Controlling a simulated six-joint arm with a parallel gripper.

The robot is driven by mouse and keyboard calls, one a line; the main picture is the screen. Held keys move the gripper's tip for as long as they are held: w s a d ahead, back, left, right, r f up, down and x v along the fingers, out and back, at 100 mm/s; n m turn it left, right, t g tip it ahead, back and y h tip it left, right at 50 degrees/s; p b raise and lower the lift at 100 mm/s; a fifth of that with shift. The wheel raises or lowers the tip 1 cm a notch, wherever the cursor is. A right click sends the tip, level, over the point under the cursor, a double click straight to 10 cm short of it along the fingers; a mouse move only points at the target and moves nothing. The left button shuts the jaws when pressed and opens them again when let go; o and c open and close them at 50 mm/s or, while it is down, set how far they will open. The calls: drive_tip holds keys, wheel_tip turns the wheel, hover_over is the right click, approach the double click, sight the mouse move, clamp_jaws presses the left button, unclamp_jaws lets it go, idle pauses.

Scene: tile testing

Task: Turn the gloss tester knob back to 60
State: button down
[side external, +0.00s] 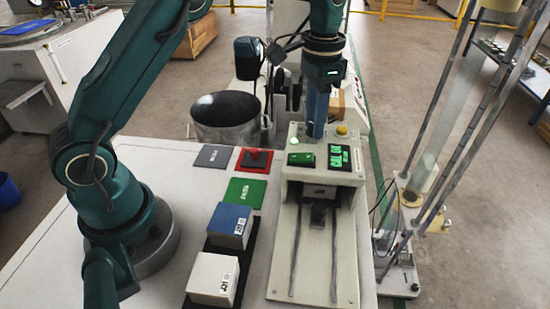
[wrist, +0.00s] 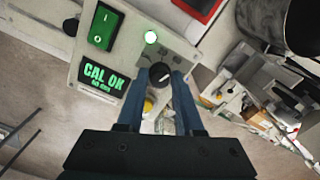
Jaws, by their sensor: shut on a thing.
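The gloss tester (side external: 345,215) is a cream machine with a control panel on top. My gripper (side external: 315,130) points down at the panel's back. In the wrist view, its two blue fingers (wrist: 162,84) are shut on the black knob (wrist: 160,73), one on each side. The knob's pale pointer mark slants to the upper right in that view; the scale numbers around it are not readable. The tester's display (wrist: 101,78) reads CAL OK in green, with a smaller line beneath. It also shows in the side view (side external: 340,157).
A blue box (side external: 229,224) and a white box (side external: 213,278) stand left of the tester.

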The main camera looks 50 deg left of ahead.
drive_tip(key=shift+m, duration=0.3)
drive_tip(key=shift+r, duration=0.1)
drive_tip(key=c, duration=0.6)
unclamp_jaws()
drive_tip(key=shift+o, duration=0.2)
drive_tip(key=shift+r, duration=2.5)
